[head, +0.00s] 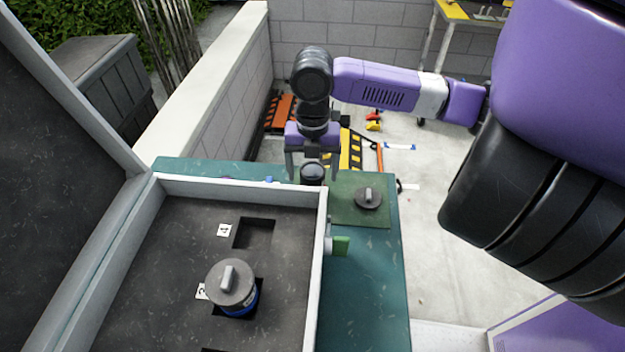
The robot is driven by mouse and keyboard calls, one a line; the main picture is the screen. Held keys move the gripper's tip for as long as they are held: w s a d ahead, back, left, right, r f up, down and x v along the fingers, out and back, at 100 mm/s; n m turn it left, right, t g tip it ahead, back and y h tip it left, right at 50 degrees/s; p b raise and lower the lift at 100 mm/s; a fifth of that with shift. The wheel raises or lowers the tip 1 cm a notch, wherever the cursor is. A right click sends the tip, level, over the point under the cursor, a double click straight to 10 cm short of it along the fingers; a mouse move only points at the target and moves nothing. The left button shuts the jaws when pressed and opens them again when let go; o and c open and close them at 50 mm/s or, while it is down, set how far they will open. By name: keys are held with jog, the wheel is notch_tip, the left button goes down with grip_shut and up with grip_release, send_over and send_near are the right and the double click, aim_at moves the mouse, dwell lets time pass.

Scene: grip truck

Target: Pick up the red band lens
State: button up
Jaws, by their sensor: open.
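My gripper (313,172) hangs over the far part of the teal table, fingers pointing down and apart. A dark round-topped lens (313,174) shows between the fingers; its lower part is hidden behind the case wall. I cannot see a red band on it, nor tell whether the fingers touch it. A grey-capped disc with a raised grip (368,198) sits on the green mat (350,216), right of my gripper; no red band shows there either.
An open case (322,260) with dark foam fills the front left, its lid raised at left. A blue-banded lens (240,303) with a grey cap stands at a foam slot; the slot labelled 4 (254,234) is empty. Bare teal table (375,290) lies right of the case.

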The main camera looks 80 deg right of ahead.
jog(key=shift+f, duration=0.3)
grip_shut()
jog(key=shift+r, duration=0.15)
